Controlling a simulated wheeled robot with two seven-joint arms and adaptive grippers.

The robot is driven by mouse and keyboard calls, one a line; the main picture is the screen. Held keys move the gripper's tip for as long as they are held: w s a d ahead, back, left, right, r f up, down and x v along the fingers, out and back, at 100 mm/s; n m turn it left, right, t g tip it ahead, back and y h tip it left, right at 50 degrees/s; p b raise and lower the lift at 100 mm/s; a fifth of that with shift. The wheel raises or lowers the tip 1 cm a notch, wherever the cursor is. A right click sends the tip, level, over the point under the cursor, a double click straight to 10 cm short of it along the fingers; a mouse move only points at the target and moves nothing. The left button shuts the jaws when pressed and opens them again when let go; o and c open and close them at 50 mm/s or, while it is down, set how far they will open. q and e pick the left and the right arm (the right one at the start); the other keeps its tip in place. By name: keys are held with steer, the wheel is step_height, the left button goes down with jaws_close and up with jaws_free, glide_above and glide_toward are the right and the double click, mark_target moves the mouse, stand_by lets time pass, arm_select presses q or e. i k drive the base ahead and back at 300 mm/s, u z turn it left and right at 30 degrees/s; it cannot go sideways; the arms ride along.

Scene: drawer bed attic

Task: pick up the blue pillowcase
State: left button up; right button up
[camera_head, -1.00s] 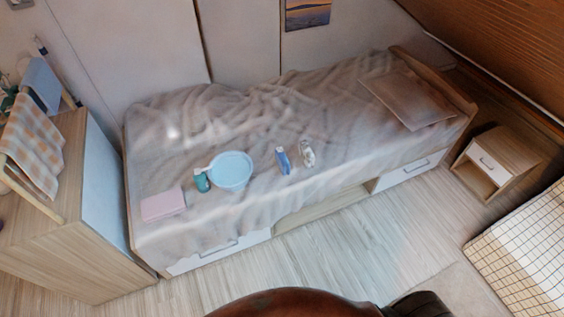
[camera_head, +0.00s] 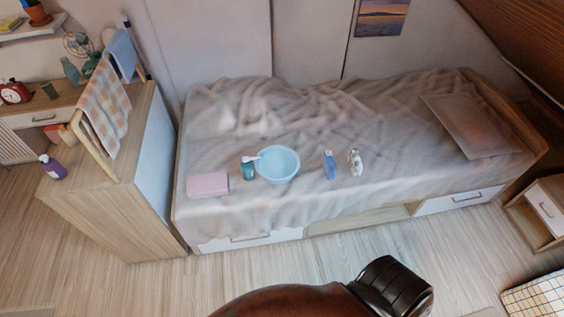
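A light blue cloth (camera_head: 122,54), which looks like the blue pillowcase, hangs on a wooden rack at the upper left, behind an orange-and-white checked cloth (camera_head: 104,108). The rack stands on a wooden cabinet (camera_head: 110,205) left of the bed. The checked cloth is in front of part of the rack. Neither of my grippers is in view.
The bed (camera_head: 330,215) holds a pink folded item (camera_head: 207,184), a teal cup (camera_head: 248,171), a light blue basin (camera_head: 278,164), a blue packet (camera_head: 329,164) and a brown pillow (camera_head: 470,126). A purple bottle (camera_head: 52,167) stands on the cabinet. Floor before the bed is mostly clear.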

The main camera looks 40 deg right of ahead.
mark_target(330, 167)
steer(key=u, duration=0.35)
steer(key=i, duration=1.5)
steer(key=z, duration=2.6)
